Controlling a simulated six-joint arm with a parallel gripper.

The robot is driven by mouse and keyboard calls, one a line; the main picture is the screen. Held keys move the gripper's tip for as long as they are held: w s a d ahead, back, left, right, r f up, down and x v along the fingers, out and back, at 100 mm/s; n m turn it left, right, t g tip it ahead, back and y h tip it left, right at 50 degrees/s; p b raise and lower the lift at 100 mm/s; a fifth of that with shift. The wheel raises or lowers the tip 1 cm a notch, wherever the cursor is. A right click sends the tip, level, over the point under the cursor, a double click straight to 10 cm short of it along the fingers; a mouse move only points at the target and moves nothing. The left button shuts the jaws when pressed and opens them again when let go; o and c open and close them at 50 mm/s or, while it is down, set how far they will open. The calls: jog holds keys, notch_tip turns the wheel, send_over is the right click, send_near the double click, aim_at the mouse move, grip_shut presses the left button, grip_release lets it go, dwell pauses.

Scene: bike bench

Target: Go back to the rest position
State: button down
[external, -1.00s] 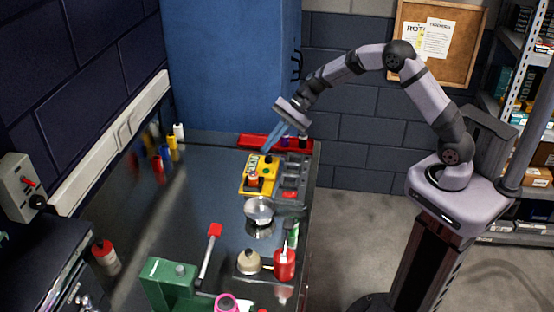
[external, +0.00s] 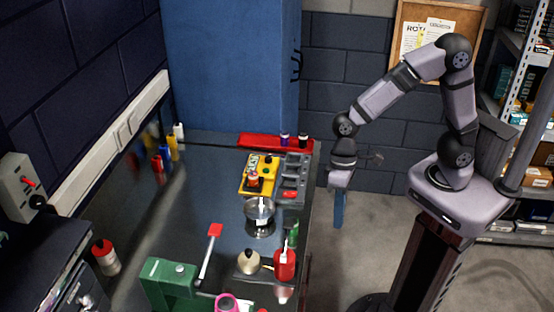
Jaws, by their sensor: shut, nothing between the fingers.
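My gripper (external: 339,222) hangs pointing down in the external view, with its blue fingers together and empty. It is off the right edge of the bench (external: 190,225), over the floor side, apart from everything on the bench. My arm is folded back toward its base at the right.
A blue cabinet (external: 230,65) stands behind. The floor (external: 350,245) beside the bench is clear.

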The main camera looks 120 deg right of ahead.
jog(key=s+a+f+n+g+h, duration=0.1)
jog(key=s+a+n+g+h, duration=0.1)
jog(key=s+a+n, duration=0.8)
jog(key=shift+s+a+n+h, duration=0.2)
jog(key=shift+s+n+h, duration=0.2)
jog(key=shift+s+n, duration=0.25)
jog(key=shift+f, duration=0.15)
notch_tip(320, 180, down, 10)
jog(key=b, duration=1)
jog(key=shift+f, duration=0.2)
